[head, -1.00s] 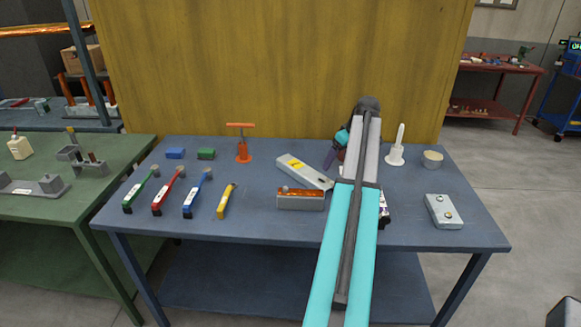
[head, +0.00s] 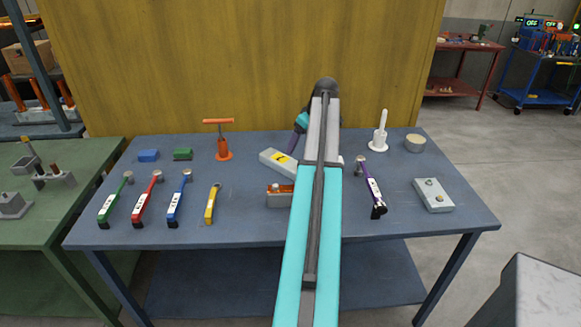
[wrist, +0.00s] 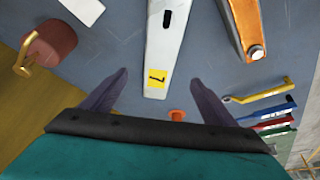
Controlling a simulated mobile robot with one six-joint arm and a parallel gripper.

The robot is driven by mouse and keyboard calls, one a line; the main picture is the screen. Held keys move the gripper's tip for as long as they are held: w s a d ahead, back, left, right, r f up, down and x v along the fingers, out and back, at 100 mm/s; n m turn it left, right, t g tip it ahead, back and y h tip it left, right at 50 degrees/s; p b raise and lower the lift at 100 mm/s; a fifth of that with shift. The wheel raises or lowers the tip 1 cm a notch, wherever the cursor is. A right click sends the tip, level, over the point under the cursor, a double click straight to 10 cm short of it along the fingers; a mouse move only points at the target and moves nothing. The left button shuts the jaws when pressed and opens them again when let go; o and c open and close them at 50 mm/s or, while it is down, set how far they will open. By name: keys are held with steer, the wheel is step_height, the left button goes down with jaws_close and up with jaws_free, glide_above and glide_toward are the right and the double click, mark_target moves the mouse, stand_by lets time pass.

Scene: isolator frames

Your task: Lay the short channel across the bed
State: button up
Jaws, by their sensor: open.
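A pale grey channel with a yellow label (head: 278,162) lies at an angle on the blue table, left of my arm in the head view. It also shows in the wrist view (wrist: 168,40), with a dark slot in it. An orange-topped grey block (head: 280,195) lies in front of it, partly hidden by my arm; it shows too in the wrist view (wrist: 240,25). I cannot tell which piece is the bed. My gripper (wrist: 160,76) is open and empty, its purple fingers on either side of the channel's labelled end in the picture. In the head view my arm mostly hides it.
Green, red, blue and yellow tools (head: 187,193) lie at left. An orange T-handled tool (head: 223,145) and a white upright holder (head: 379,135) stand at the back. A purple tool (head: 373,192) and a grey studded block (head: 433,195) lie at right.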

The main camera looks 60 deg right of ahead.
mark_target(291, 163)
steer(key=shift+f, duration=0.15)
steer(key=shift+p+x, duration=1.05)
steer(key=shift+x, duration=3.1)
steer(key=shift+p+x, duration=1.15)
steer(key=shift+x, duration=1.45)
jaws_close()
steer(key=shift+d, duration=0.15)
